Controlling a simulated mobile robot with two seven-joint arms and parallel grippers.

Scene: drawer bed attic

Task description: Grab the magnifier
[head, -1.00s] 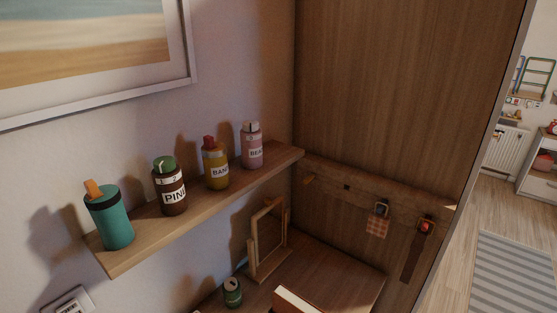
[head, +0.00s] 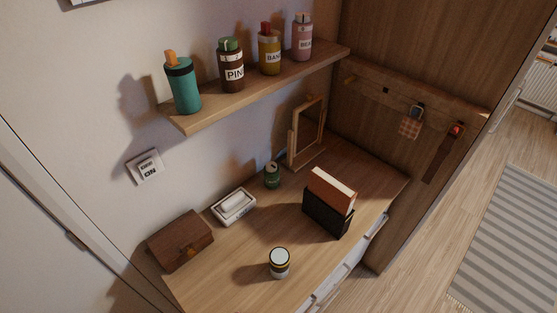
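I cannot make out a magnifier in the head view. The wooden desk (head: 228,273) is seen from above, with a closed brown wooden box (head: 180,241) at its left end. A white tissue-like box (head: 233,207), a green can (head: 272,175) and a wooden-framed stand (head: 292,147) are along the wall. A small jar with a white top (head: 279,263) stands near the front. Neither of my grippers is in view.
A dark holder with an orange-brown book (head: 330,195) stands at the desk's right. Several bottles stand on the wall shelf (head: 215,108) above. A checkered item (head: 410,124) and a dark strap (head: 440,155) hang on the right panel. A striped rug (head: 510,240) lies on the floor.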

